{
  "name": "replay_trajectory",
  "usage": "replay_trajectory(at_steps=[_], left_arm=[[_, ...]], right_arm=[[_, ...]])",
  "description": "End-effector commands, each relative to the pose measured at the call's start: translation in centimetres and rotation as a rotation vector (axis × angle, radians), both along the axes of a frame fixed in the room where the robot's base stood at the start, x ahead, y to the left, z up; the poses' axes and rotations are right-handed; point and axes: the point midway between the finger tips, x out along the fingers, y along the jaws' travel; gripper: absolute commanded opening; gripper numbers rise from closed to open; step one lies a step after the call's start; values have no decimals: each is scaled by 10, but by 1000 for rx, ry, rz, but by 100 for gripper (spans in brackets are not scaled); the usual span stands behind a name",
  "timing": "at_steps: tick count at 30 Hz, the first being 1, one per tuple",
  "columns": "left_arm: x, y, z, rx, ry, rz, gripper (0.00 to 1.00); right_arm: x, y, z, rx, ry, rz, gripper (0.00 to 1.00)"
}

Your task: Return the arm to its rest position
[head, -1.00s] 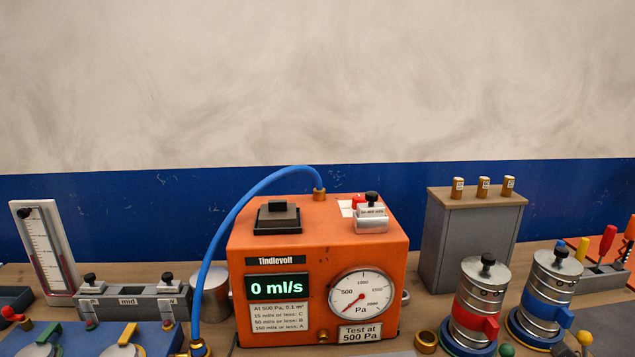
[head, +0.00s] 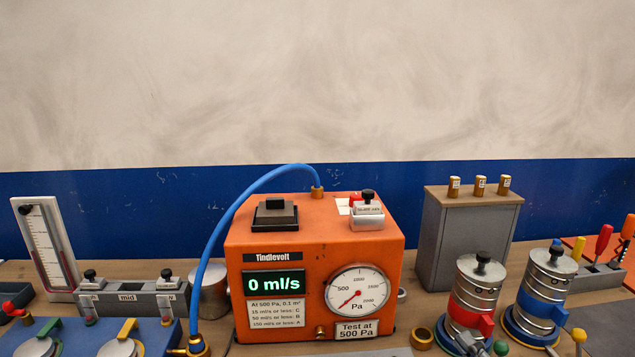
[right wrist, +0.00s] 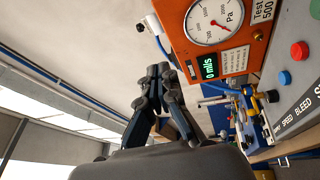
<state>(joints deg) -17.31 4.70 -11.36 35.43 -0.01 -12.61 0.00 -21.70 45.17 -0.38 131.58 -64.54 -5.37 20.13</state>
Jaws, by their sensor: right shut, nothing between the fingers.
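My right gripper (head: 477,344) shows at the bottom edge of the head view, in front of the lower part of the red-handled metal cylinder (head: 478,275). Only its tip end is in frame there. In the right wrist view my right gripper (right wrist: 158,72) has its fingers together with nothing between them. It is apart from the orange tester, which shows in that view (right wrist: 240,45) behind and to the right. My left gripper is in neither view.
The orange tester (head: 315,223) reads 0 ml/s, and a blue hose (head: 222,230) arches from its top to a brass fitting. A blue-handled cylinder (head: 549,275) and a grey cabinet (head: 465,235) stand right. A grey block (head: 128,303) marked "mid" stands left.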

Motion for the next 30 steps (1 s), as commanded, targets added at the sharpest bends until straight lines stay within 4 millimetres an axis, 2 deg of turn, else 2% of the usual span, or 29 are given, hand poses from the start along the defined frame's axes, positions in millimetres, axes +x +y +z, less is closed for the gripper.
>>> replay_trajectory(at_steps=[2,5,7,9,12,15,19,25,30], left_arm=[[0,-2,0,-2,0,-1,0],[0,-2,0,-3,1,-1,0],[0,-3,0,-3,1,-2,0],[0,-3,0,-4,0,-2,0],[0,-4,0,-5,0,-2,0],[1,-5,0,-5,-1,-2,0],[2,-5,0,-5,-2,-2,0],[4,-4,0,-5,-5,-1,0],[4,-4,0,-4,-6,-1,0]], right_arm=[[0,-29,-10,235,67,-185,0],[-8,-65,-47,483,211,-424,0],[-24,-80,-88,631,356,-584,0],[-47,-82,-132,755,529,-725,0],[-84,-68,-184,870,770,-864,0],[-118,-46,-217,931,974,-941,0],[-157,-14,-244,973,1203,-995,0],[-210,36,-262,994,1515,-1010,0],[-196,35,-315,974,1522,-1028,0]])
